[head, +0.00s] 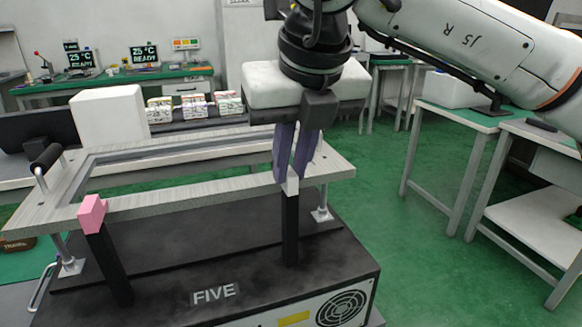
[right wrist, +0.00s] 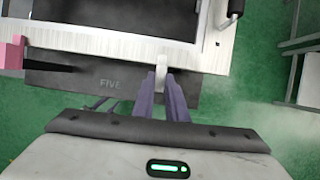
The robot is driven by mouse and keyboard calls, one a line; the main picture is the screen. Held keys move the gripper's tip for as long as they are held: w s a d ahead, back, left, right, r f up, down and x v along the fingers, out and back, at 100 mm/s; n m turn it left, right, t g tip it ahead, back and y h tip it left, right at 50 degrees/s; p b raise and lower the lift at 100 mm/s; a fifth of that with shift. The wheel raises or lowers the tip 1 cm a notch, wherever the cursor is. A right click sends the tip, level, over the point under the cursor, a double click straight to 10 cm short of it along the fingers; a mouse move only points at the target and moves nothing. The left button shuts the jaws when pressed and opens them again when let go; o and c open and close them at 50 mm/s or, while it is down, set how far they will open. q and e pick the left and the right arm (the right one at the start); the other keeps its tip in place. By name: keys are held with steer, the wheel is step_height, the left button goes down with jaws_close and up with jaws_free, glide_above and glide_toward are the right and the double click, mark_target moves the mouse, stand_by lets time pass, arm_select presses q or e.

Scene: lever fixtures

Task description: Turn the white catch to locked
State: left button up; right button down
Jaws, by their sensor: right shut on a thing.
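The white catch (head: 292,187) sits on top of a dark upright post at the front right of the frame fixture. My right gripper (head: 293,176) points down over it with its purple fingers shut on it, hiding much of it. In the right wrist view the white catch (right wrist: 161,74) shows at the fingertips (right wrist: 165,88), at the frame's edge. A pink catch (head: 91,213) tops another dark post at the front left, and it also shows in the right wrist view (right wrist: 12,54). My left gripper is not in view.
The pale frame (head: 200,206) stands on legs above a dark base marked FIVE (head: 170,278). A black roller handle (head: 45,157) is at its left end. A white box (head: 108,120) and stacked small packs (head: 195,105) stand behind.

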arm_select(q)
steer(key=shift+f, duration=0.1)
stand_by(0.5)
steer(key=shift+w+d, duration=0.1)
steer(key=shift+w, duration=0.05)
arm_select(e)
steer(key=c, duration=1.8)
jaws_free()
steer(key=shift+o, duration=0.2)
steer(key=shift+r, duration=0.1)
arm_select(q)
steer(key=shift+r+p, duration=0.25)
steer(key=shift+p, duration=0.4)
arm_select(e)
steer(key=v, duration=1)
steer(key=shift+s, duration=0.1)
